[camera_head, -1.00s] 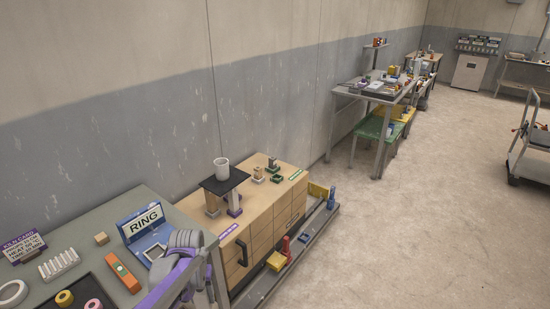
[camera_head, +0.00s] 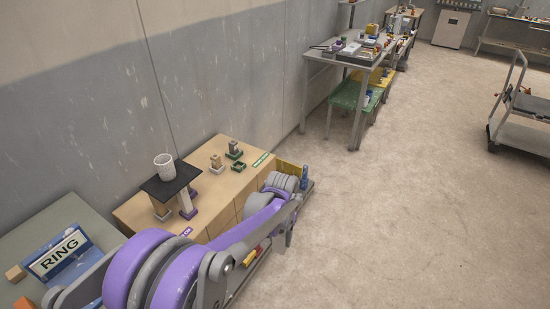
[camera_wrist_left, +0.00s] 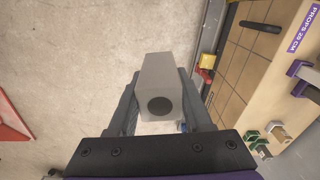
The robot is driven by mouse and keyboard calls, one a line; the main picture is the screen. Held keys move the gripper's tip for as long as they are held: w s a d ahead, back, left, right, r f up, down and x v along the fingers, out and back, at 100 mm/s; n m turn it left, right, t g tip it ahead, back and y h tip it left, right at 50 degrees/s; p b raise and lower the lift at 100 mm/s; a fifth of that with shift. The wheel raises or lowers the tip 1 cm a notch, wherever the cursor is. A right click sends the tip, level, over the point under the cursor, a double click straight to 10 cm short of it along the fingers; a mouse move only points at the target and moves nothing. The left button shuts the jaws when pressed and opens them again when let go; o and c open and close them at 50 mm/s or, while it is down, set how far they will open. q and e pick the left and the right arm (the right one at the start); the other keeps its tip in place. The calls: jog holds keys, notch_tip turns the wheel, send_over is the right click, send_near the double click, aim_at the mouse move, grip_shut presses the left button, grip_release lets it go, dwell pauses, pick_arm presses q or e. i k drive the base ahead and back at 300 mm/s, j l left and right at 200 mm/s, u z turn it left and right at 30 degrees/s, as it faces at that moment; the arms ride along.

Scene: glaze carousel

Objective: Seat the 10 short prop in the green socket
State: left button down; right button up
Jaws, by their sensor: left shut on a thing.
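My left gripper (camera_wrist_left: 158,88) is shut on a pale grey block-shaped prop (camera_wrist_left: 162,75) with a dark round spot on its end. In the head view my left arm reaches over the cabinet's front side, and the held prop cannot be made out there. On the cabinet top a green socket (camera_head: 237,166) looks empty. A second green socket (camera_head: 235,155) behind it has a short prop (camera_head: 233,145) standing in it. Green sockets also show at lower right in the left wrist view (camera_wrist_left: 251,136), apart from the held prop. My right gripper is not in view.
A black plate (camera_head: 170,186) rests on props at the cabinet's left, with a white cup (camera_head: 164,166) on it. A short tan prop (camera_head: 216,160) stands in a pale socket nearby.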

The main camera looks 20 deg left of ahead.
aim_at(218, 198)
jog(key=i+z, duration=0.3)
jog(key=i, duration=1.1)
jog(key=i+u, duration=0.35)
jog(key=i, duration=0.2)
jog(key=i+l+u, duration=0.2)
jog(key=i+u, duration=0.15)
jog(key=i, duration=0.25)
jog(key=i+j+u, duration=0.15)
jog(key=i+u, duration=0.15)
jog(key=u, duration=0.15)
jog(key=i+u, duration=0.6)
jog(key=u, duration=0.25)
